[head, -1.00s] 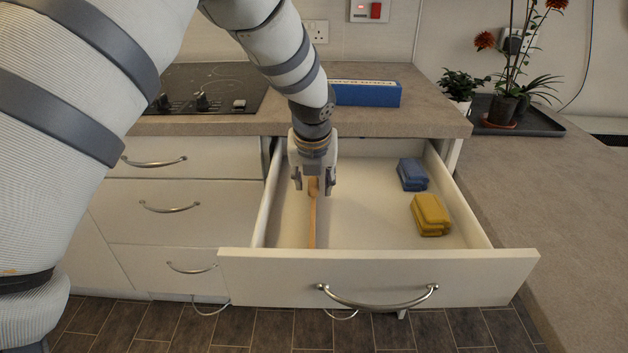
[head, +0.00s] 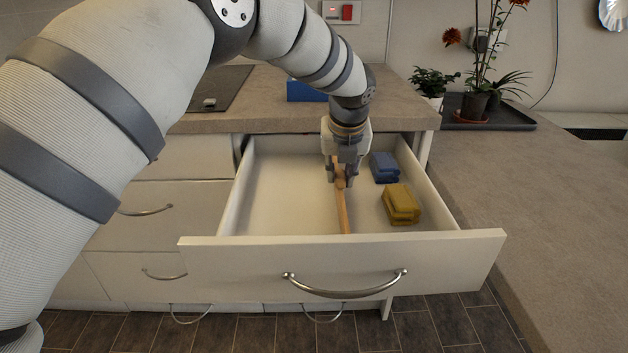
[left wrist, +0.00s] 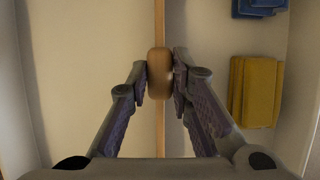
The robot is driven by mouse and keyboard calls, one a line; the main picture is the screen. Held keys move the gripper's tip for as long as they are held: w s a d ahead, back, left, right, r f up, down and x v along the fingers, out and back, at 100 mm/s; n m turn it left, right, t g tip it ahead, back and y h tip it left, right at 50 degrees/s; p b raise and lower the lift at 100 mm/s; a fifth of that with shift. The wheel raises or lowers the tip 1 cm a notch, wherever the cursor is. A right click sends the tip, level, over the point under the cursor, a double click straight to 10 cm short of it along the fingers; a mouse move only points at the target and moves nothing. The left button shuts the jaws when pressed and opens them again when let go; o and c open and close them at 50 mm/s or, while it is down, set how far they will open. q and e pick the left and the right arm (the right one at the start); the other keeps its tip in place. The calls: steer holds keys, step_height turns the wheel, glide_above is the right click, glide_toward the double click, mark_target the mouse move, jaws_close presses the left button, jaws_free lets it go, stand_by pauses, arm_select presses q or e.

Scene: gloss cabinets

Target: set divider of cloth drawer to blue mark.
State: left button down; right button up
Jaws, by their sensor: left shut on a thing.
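The cloth drawer (head: 290,190) is pulled open in the head view. A thin wooden divider (head: 343,215) runs front to back inside it, right of the middle. My left gripper (head: 338,183) reaches down into the drawer and is shut on the divider's rounded knob. In the left wrist view the knob (left wrist: 159,73) sits between the fingertips, with the divider strip (left wrist: 159,120) running beneath it. A folded blue cloth (head: 384,168) and a folded yellow cloth (head: 401,205) lie right of the divider. I cannot make out a blue mark. My right gripper is not in view.
The drawer front with its curved handle (head: 345,285) faces me. A countertop (head: 540,190) borders the drawer on the right. A blue box (head: 306,91) and potted plants (head: 432,85) stand behind. The drawer's left part is empty.

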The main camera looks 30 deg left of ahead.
arm_select(q)
steer(key=shift+w+d+f, duration=0.15)
steer(key=shift+d+f, duration=0.1)
steer(key=shift+d, duration=0.05)
steer(key=shift+d+r, duration=0.2)
steer(key=c, duration=1.4)
jaws_free()
steer(key=shift+c, duration=0.2)
steer(key=shift+r, duration=0.1)
steer(key=v, duration=1.1)
steer(key=shift+r, duration=0.4)
steer(key=shift+d, duration=0.1)
